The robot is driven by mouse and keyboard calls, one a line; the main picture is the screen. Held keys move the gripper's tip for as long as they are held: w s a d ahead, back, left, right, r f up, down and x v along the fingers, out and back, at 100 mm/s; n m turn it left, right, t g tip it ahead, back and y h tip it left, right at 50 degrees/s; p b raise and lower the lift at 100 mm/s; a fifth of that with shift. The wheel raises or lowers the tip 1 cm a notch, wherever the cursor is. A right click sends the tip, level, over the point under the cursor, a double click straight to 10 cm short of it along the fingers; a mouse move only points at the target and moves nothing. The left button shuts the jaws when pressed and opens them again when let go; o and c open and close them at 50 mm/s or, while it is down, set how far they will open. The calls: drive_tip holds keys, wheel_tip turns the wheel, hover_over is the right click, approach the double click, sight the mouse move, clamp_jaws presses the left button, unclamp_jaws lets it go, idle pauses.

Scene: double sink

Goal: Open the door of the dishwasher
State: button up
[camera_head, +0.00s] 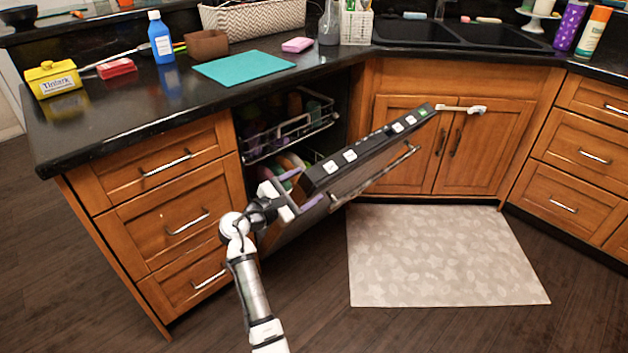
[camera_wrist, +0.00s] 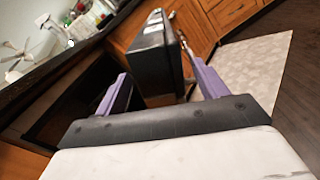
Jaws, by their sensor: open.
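The dishwasher door (camera_head: 365,153) is partly open, tilted out from the cabinet front. Its dark top edge carries white buttons and a small green display. A metal bar handle (camera_head: 392,167) runs along its outer face. My gripper (camera_head: 303,188) is open at the door's left end. In the wrist view, the purple fingers (camera_wrist: 161,75) stand apart on either side of the door's end (camera_wrist: 152,62), one toward the inside and one toward the outer face. I cannot tell whether either finger touches the door. The handle also shows in the wrist view (camera_wrist: 184,48).
Dishwasher racks (camera_head: 291,130) with dishes show behind the door. Drawers (camera_head: 185,220) stand to the left and sink cabinet doors (camera_head: 400,145) behind at right. A light mat (camera_head: 440,260) lies on the floor in front, with free floor around it.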

drive_tip(key=shift+x, duration=2.05)
drive_tip(key=shift+c, duration=0.4)
